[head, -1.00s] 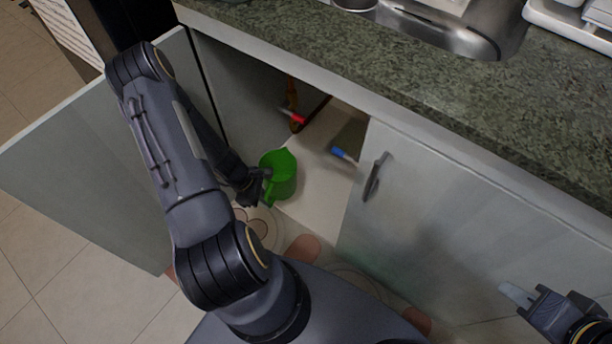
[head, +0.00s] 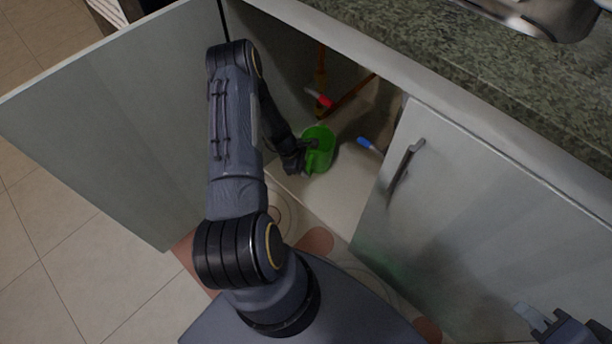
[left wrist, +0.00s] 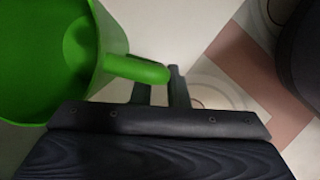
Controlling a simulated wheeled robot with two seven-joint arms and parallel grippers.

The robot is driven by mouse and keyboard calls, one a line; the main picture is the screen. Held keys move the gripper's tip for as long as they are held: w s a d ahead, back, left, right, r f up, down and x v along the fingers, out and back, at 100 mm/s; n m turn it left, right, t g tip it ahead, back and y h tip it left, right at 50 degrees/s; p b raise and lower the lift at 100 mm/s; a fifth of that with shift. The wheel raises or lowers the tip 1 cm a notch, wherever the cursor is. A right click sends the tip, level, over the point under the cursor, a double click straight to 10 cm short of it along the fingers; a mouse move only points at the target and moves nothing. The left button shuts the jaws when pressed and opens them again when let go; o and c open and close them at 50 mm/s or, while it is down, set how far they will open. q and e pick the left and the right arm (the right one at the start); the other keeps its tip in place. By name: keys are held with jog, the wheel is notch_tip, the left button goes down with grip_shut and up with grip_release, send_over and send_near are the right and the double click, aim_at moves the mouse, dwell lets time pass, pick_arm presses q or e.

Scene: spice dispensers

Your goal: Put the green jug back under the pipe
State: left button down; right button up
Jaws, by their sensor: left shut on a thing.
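The green jug (head: 318,151) is upright inside the open cabinet, near its front left. My left gripper (head: 307,147) is shut on the jug's handle. The left wrist view shows the jug (left wrist: 112,40) at the left, its handle (left wrist: 137,68) between the fingers (left wrist: 160,86). I cannot tell whether the jug's base touches the cabinet floor. The pipe (head: 321,65) is an orange-brown line at the back of the cabinet, with a red handle (head: 319,97) on it. Its lower end is hard to make out. My right gripper (head: 548,322) is at the lower right, cut by the frame edge.
A blue-handled valve (head: 369,144) is right of the jug. The left door (head: 110,130) stands open; the right door (head: 450,210) is closed, with a metal handle (head: 406,164). The granite counter (head: 450,70) overhangs the opening. Bare cabinet floor (head: 335,200) lies in front of the jug.

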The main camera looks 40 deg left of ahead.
pick_arm(q)
jog(key=shift+w+f+b, duration=0.2)
jog(key=shift+f+b, duration=0.3)
jog(key=shift+f, duration=0.45)
jog(key=shift+w+f+b, duration=0.15)
jog(key=shift+f+b, duration=0.35)
jog(key=shift+f, duration=0.45)
jog(key=shift+f, duration=0.2)
jog(key=c, duration=1.4)
grip_release()
jog(key=p+v, duration=0.4)
jog(key=v, duration=0.8)
jog(key=shift+r+p, duration=0.2)
jog(key=shift+p, duration=0.1)
